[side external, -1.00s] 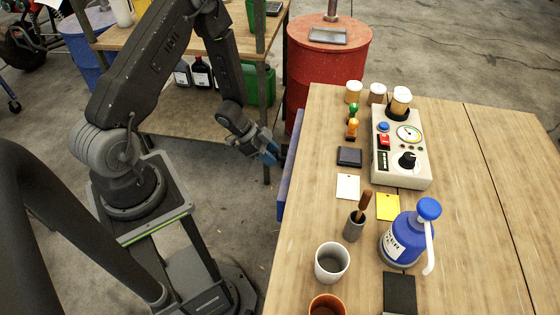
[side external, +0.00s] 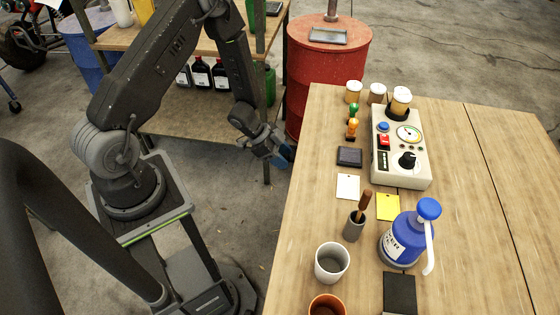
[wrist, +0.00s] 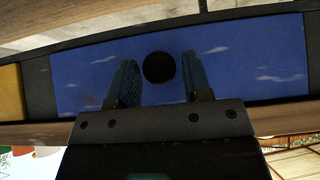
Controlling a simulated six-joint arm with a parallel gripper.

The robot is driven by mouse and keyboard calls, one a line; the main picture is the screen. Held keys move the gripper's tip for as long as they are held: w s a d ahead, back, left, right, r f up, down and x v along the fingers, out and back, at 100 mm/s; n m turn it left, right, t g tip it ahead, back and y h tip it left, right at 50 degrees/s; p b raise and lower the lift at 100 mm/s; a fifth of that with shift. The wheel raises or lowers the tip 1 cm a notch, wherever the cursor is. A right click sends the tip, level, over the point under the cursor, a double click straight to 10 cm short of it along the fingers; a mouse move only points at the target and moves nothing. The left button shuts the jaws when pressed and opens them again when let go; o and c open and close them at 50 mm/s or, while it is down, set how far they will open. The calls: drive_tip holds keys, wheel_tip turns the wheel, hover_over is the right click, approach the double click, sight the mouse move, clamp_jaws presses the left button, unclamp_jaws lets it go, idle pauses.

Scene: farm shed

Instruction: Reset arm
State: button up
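My gripper (side external: 286,155) is low beside the left edge of the wooden workbench (side external: 460,150) in the side view. In the wrist view my gripper (wrist: 162,78) has its two blue-grey fingers apart, with nothing held between them. They face a blue front panel (wrist: 245,65) under the bench edge. A round black knob (wrist: 159,67) on the panel shows between the fingertips; I cannot tell whether they touch it or the panel.
A control box (side external: 400,165), a blue pump bottle (side external: 403,235), a white cup (side external: 332,263) and an orange cup (side external: 326,306) stand on the bench. A red drum (side external: 325,85) and wooden shelves (side external: 190,130) are behind.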

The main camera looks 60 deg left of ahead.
drive_tip(key=o, duration=1)
drive_tip(key=shift+r, duration=0.1)
drive_tip(key=v, duration=0.7)
